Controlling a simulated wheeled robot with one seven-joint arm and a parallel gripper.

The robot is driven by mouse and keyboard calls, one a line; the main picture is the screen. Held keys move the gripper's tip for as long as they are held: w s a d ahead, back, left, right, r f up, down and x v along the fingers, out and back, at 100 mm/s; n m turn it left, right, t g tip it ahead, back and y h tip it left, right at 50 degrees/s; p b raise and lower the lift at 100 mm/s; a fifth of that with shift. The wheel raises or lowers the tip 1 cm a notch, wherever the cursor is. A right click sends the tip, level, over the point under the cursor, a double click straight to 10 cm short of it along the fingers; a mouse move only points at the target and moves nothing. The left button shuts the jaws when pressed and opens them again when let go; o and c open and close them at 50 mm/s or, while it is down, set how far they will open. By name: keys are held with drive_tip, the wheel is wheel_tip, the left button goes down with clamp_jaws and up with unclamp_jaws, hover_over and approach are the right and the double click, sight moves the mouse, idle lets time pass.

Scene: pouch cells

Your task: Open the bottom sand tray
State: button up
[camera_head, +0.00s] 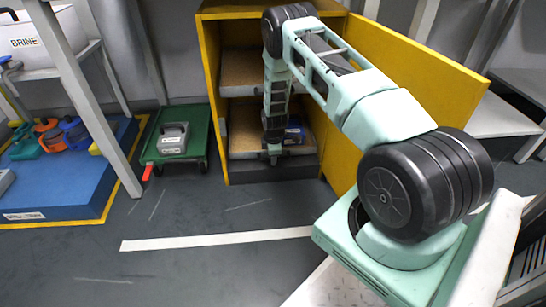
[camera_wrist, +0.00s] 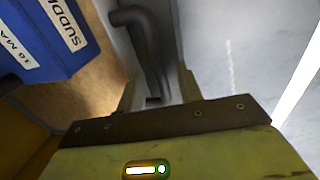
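The bottom sand tray (camera_head: 243,154) is in the lower part of the open yellow cabinet in the head view, with a grey front and brown sand. A dark curved bar handle (camera_wrist: 146,45) stands on its grey front in the wrist view. My gripper (camera_head: 273,157) points down at the tray's front edge. In the wrist view my gripper (camera_wrist: 158,92) has its fingers apart, one on each side of the handle's near end, with gaps visible. A blue labelled block (camera_head: 294,131) sits on the tray beside my gripper; it also shows in the wrist view (camera_wrist: 45,38).
The upper tray (camera_head: 240,75) is above, inside the cabinet (camera_head: 211,100). The yellow door (camera_head: 420,75) stands open at the right. A green cart (camera_head: 148,150) with a grey block is at the left, beyond a table leg. The floor in front is clear.

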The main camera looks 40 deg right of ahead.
clamp_jaws()
drive_tip(key=shift+s+a+r+p, duration=0.15)
drive_tip(key=shift+s+a+p, duration=0.15)
drive_tip(key=shift+p, duration=0.1)
drive_tip(key=s+a+p, duration=0.7)
drive_tip(key=s+a, duration=0.1)
drive_tip(key=s, duration=0.3)
drive_tip(key=s+a+p, duration=0.6)
drive_tip(key=s+a, duration=0.3)
drive_tip(key=s, duration=0.3)
drive_tip(key=shift+p, duration=0.4)
drive_tip(key=shift+a, duration=0.1)
unclamp_jaws()
